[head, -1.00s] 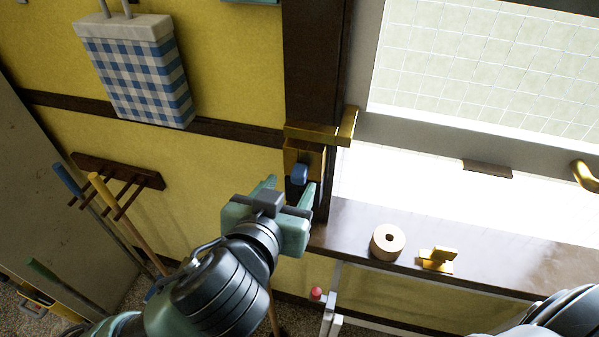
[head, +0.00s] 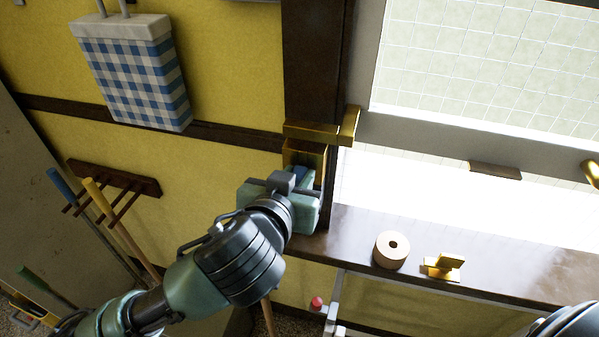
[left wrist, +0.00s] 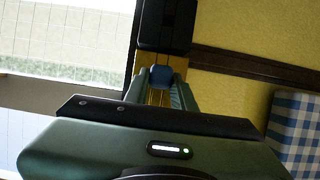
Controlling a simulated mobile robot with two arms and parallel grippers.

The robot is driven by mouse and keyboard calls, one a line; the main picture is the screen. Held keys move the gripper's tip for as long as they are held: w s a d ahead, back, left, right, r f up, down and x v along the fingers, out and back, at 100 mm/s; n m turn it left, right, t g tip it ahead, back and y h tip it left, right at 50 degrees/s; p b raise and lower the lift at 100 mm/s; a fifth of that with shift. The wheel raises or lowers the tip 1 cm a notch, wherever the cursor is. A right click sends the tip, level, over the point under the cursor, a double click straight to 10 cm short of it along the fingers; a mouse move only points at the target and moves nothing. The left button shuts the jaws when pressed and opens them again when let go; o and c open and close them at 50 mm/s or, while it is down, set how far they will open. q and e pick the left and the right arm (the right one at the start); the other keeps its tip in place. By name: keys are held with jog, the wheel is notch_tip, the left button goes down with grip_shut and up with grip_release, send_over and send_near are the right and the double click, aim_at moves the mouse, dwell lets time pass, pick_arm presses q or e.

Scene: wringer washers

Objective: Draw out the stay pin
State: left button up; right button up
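The stay pin seems to be the small blue knob (head: 301,172) in a brass bracket (head: 304,152) on the dark window post. In the left wrist view the blue knob (left wrist: 162,77) sits straight ahead between my fingertips. My left gripper (head: 298,180) is at the bracket and largely covers the knob in the head view. In the left wrist view my left gripper (left wrist: 160,86) has its fingers apart on either side of the knob, with brass showing between them. I cannot tell whether a finger touches it. My right gripper is outside the views.
A brass bar (head: 322,130) crosses just above the bracket toward the window sash (head: 430,140). The dark sill (head: 345,228) holds a pale wooden roll (head: 391,250) and a brass piece (head: 443,266). A checkered bag (head: 135,75) and a tool rack (head: 115,178) are at left.

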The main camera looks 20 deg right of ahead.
pick_arm(q)
grip_shut()
jog(key=shift+s, duration=0.15)
jog(key=s+a+p, duration=0.1)
jog(key=s+a, duration=0.2)
jog(key=s, duration=0.2)
jog(key=shift+a, duration=0.35)
dwell(0.6)
